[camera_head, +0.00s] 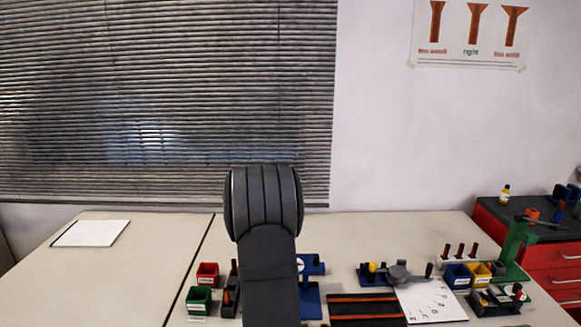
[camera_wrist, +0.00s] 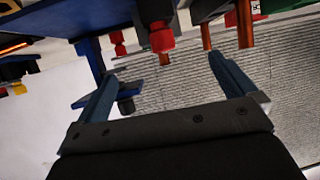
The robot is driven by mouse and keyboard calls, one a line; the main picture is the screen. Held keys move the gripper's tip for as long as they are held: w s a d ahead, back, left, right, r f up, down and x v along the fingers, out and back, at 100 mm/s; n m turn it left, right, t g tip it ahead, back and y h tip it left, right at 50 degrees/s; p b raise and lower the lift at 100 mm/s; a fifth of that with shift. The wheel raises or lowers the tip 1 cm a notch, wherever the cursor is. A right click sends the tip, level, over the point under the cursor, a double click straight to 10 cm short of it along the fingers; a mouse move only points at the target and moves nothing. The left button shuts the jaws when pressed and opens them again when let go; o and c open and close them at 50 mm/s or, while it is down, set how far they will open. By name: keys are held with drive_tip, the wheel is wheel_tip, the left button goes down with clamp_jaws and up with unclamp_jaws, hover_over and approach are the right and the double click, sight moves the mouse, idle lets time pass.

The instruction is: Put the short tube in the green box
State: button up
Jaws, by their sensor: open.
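The green box (camera_head: 199,301) stands at the front left of the table with a label on its front; a bit of green shows at the top right edge of the wrist view. Copper-coloured tubes (camera_wrist: 244,25) of differing visible length show near a dark holder at the top of the wrist view, which looks upside down. I cannot tell which is the short tube. A dark holder (camera_head: 230,297) stands right of the green box in the head view. My gripper (camera_wrist: 164,72) is open, its two blue fingers apart with nothing held between them. In the head view my arm hides it.
A red box (camera_head: 208,273) stands just behind the green box. A blue stand (camera_head: 310,295) is right of my arm, partly hidden. A dark striped mat (camera_head: 365,308), a white sheet (camera_head: 430,302), and blue (camera_head: 457,276) and yellow (camera_head: 479,274) boxes lie farther right. The left table is mostly clear.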

drive_tip(key=shift+v, duration=3.65)
drive_tip(key=shift+w+d+f+n+g+h, duration=0.15)
drive_tip(key=shift+w+f+n+g, duration=0.3)
drive_tip(key=shift+w+f+g, duration=0.7)
drive_tip(key=shift+w+f+n+g+h, duration=0.2)
drive_tip(key=shift+w+f+n+g, duration=0.25)
drive_tip(key=shift+w+g, duration=0.85)
drive_tip(key=shift+w+d+f+n+g+h, duration=0.15)
drive_tip(key=shift+w+f+n+g, duration=0.25)
drive_tip(key=shift+w+f+g, duration=0.85)
drive_tip(key=shift+w+a+r+n+g, duration=0.2)
drive_tip(key=shift+w+r, duration=0.05)
drive_tip(key=shift+w, duration=0.2)
drive_tip(key=shift+w+a+r+n+g, duration=0.15)
drive_tip(key=shift+w+r+n+g, duration=0.1)
drive_tip(key=shift+w, duration=0.2)
wheel_tip(320, 180, up, 6)
drive_tip(key=a+m, duration=0.1)
drive_tip(key=m, duration=0.2)
drive_tip(key=shift+w+a+g, duration=0.3)
drive_tip(key=shift+w+g, duration=0.15)
drive_tip(key=shift+r, duration=0.1)
